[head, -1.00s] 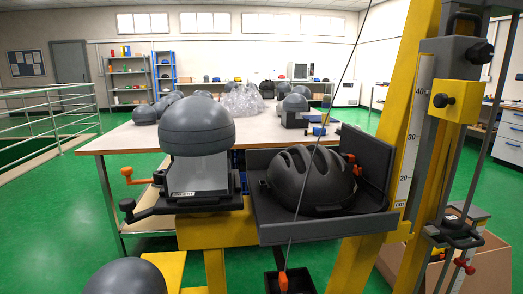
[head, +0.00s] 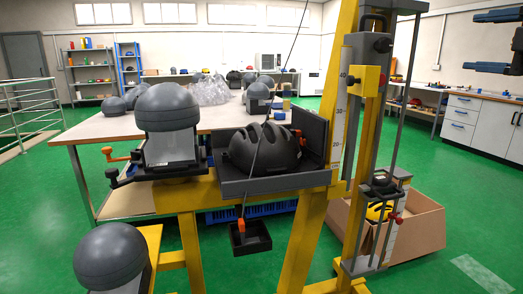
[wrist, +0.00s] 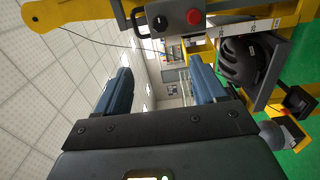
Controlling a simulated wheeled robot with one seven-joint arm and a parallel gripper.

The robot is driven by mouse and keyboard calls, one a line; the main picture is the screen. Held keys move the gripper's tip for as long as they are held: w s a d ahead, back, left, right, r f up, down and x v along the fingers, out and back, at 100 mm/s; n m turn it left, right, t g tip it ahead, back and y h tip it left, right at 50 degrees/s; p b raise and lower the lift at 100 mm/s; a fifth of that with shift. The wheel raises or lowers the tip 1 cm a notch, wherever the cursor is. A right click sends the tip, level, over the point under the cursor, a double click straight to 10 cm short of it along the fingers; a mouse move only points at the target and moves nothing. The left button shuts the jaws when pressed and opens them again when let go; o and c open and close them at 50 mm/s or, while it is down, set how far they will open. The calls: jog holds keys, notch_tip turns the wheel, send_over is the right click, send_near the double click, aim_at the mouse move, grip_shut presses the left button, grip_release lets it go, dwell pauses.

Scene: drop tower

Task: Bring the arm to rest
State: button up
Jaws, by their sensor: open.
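My gripper (head: 478,42) shows at the upper right edge of the head view, with its two dark fingers spread apart and nothing between them. The rest of my arm is out of that picture. In the wrist view the gripper (wrist: 158,65) is also open and empty, with its blue-grey fingers on either side of a gap. The drop tower (head: 322,130), a yellow frame with a scale, stands to the left of the gripper in the head view. A black helmet (head: 268,150) lies in the tower's dark tray (head: 275,185).
A grey headform (head: 167,108) stands on a holder left of the helmet. Another headform (head: 110,258) is at the lower left. A cardboard box (head: 418,225) sits on the floor right of the tower. White cabinets (head: 478,125) line the right wall. Green floor is free at right.

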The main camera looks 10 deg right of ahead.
jog(key=a+f+m+h, duration=0.1)
jog(key=a+f+m, duration=0.35)
jog(key=f, duration=0.65)
jog(key=a+f+m+h, duration=0.1)
jog(key=a+f+m, duration=0.4)
jog(key=f, duration=0.7)
jog(key=s+a+f+m+g+h, duration=0.1)
jog(key=s+a+f+m, duration=0.35)
jog(key=f, duration=0.25)
jog(key=s+a+f+m, duration=0.3)
jog(key=s+a+f, duration=0.15)
jog(key=f, duration=0.35)
jog(key=s+a+f+g+y, duration=0.1)
jog(key=s+a+f, duration=0.1)
jog(key=s, duration=0.8)
jog(key=s+a+f+m+g+y, duration=0.1)
jog(key=s+a, duration=0.2)
jog(key=s, duration=0.6)
jog(key=s+a+f, duration=0.2)
jog(key=s, duration=0.8)
notch_tip(320, 180, up, 15)
jog(key=p, duration=1.5)
